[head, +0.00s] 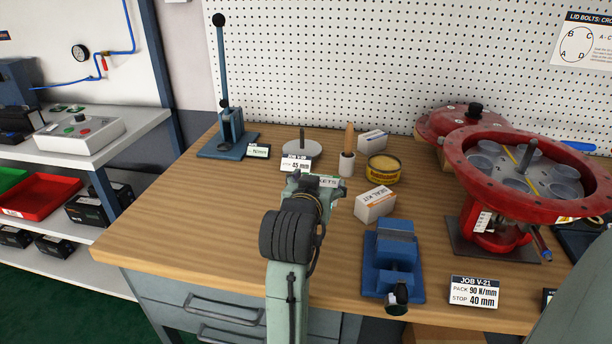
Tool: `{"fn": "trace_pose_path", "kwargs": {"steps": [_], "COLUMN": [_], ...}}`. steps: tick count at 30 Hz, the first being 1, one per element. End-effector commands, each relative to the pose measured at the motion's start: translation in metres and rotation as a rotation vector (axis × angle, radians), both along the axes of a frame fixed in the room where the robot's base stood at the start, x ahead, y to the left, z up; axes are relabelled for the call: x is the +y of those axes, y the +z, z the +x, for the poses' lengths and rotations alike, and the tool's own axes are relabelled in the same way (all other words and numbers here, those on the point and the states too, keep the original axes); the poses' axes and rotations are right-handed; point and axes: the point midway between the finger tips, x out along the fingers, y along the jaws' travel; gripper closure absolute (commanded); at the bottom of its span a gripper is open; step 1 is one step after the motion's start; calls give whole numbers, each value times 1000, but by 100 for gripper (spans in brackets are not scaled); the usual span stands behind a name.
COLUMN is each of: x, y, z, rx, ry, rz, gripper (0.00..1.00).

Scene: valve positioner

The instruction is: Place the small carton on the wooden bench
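My arm reaches over the wooden bench (185,210), with my gripper (318,184) above its middle, seen from behind. A small pale box with lettering ending in "KETS" (328,182) shows at the fingertips, mostly hidden by my gripper. I cannot tell whether the fingers are closed on it or whether it rests on the bench beyond them. A white and orange carton marked "SEAL KIT" (376,204) sits on the bench just right of my gripper. Another small white carton (373,139) sits farther back, near the pegboard.
A blue vise (393,262) stands at the front, right of my arm. A red valve actuator (500,190) fills the right. The bench's left front is clear.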

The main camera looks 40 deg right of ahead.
Motion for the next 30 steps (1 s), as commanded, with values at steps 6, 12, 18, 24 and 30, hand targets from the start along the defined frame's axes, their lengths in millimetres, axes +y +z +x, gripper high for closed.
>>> {"fn": "trace_pose_path", "kwargs": {"steps": [6, 12, 18, 24, 30], "x": [-10, -12, -12, -12, -12], "y": [-3, -9, -34, -40, -42], "z": [47, 59, 58, 59, 59], "rx": [1, 1, 1, -2, -2], "ry": [0, -2, -2, -1, -1], "rz": [0, 0, 0, -2, -1], "gripper": [60, 60, 60, 60, 60]}}
